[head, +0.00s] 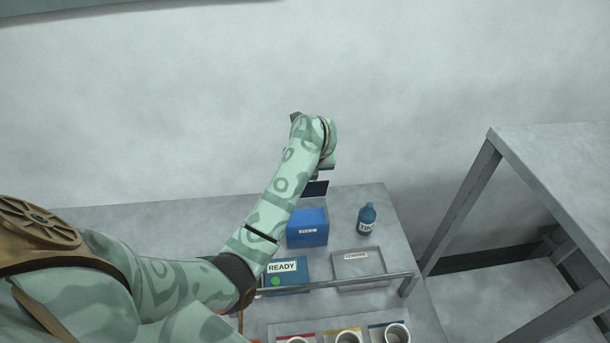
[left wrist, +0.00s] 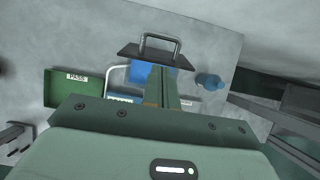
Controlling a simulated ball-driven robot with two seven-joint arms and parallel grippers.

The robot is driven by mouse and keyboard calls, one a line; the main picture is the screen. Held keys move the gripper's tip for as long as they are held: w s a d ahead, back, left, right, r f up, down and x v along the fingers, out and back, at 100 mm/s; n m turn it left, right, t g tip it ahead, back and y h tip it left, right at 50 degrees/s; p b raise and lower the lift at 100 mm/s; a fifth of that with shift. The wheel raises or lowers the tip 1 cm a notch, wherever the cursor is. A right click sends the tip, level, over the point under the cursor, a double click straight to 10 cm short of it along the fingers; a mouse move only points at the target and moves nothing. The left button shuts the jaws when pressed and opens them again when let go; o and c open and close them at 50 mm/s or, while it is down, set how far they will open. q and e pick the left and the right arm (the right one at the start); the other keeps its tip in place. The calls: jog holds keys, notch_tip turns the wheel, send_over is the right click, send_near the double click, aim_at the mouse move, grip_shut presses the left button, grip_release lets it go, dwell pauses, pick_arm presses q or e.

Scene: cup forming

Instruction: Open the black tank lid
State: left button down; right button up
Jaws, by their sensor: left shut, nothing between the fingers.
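The blue tank (head: 307,236) stands on the grey table, with a white label on its front. Its black lid (head: 316,188) shows above the tank's back edge and looks raised, partly hidden by my left arm. In the left wrist view the black lid (left wrist: 130,51) has a grey loop handle (left wrist: 160,38), and part of the blue tank (left wrist: 138,73) shows below it. My left gripper (head: 321,177) is above and behind the tank, close to the lid. Its shut fingers (left wrist: 161,70) overlap the lid in the left wrist view, with nothing held; contact is unclear. My right gripper is out of view.
A blue bottle (head: 367,218) stands right of the tank. In front are a READY box (head: 298,270), a grey labelled tray (head: 358,268) and a metal rail (head: 340,284). Several cups, one (head: 397,334) at right, stand near the front. A green PASS tray (left wrist: 78,88) lies left.

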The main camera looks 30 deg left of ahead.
pick_arm(q)
jog(key=x, duration=0.3)
jog(key=w+b+x, duration=0.1)
jog(key=x, duration=0.1)
jog(key=shift+a, duration=0.45)
jog(key=shift+w+a+f, duration=0.2)
jog(key=shift+w+a, duration=0.05)
jog(key=shift+w, duration=0.05)
jog(key=shift+w+a+g+h, duration=0.25)
jog(key=shift+w+g+h, duration=0.05)
jog(key=shift+w, duration=0.05)
